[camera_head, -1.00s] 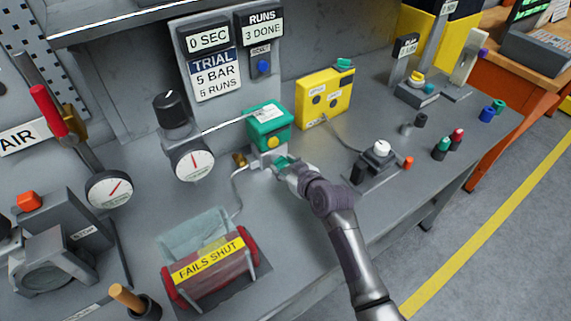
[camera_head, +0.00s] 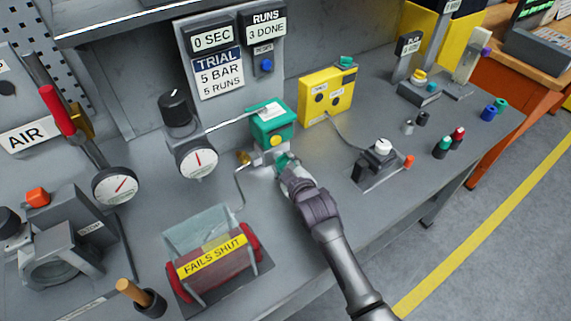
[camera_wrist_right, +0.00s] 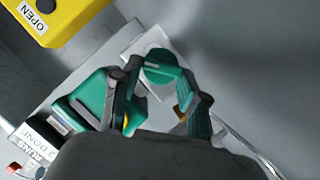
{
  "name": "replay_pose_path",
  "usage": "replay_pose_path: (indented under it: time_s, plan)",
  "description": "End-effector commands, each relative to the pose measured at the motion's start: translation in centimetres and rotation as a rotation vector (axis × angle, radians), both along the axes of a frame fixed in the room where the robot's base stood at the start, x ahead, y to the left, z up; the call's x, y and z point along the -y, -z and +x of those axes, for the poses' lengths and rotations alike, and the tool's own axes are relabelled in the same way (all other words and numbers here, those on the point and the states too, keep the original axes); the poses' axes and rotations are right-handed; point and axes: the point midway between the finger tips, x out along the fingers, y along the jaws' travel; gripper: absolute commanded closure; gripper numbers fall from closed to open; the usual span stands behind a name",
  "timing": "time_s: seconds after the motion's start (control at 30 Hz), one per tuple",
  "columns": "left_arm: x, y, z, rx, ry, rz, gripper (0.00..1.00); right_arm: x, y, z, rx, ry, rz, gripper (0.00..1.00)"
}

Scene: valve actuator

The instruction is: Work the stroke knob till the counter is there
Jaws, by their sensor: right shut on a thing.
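The counter panel (camera_head: 265,24) reads "RUNS 3 DONE". Beside it are a "0 SEC" display (camera_head: 212,39) and a sign (camera_head: 218,73) reading "TRIAL 5 BAR 5 RUNS". A green valve unit (camera_head: 271,126) with a yellow front button stands below the panel. My right gripper (camera_head: 283,166) is low in front of this unit, shut on a green knob. In the right wrist view, the green knob (camera_wrist_right: 162,68) sits between the fingers of my right gripper (camera_wrist_right: 165,85). The knob's underside and the contact are partly hidden. My left gripper is not in view.
A yellow box (camera_head: 326,96) stands right of the unit. A gauge (camera_head: 196,158) and black dial (camera_head: 176,108) are to its left. A lever device (camera_head: 382,160) and coloured pegs (camera_head: 442,147) are right.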

Motion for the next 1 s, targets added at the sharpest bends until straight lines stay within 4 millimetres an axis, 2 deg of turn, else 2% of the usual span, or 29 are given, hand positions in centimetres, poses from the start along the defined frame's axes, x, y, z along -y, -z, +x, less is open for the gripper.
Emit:
replay_pose_path:
  time_s: [0.27, 0.3, 0.43, 0.77, 0.87, 1.0]
  plan:
    - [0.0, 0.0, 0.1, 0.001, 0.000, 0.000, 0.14, 0.0, 0.0, 0.0, 0.000, 0.000, 0.001, 0.91]
    - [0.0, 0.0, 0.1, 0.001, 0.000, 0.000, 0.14, 0.0, 0.0, 0.0, 0.000, 0.000, 0.001, 0.55]
    - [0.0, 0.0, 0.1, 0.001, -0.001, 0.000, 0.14, 0.0, 0.0, 0.0, -0.001, 0.000, 0.001, 0.33]
    - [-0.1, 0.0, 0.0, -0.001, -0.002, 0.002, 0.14, 0.0, 0.0, -0.1, -0.001, 0.000, 0.001, 0.31]
    - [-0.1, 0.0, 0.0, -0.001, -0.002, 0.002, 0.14, 0.3, -0.1, -0.7, -0.002, 0.000, 0.000, 0.31]
    - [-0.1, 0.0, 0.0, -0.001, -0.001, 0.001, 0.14, 0.9, -0.7, -2.5, -0.002, 0.000, 0.000, 0.31]
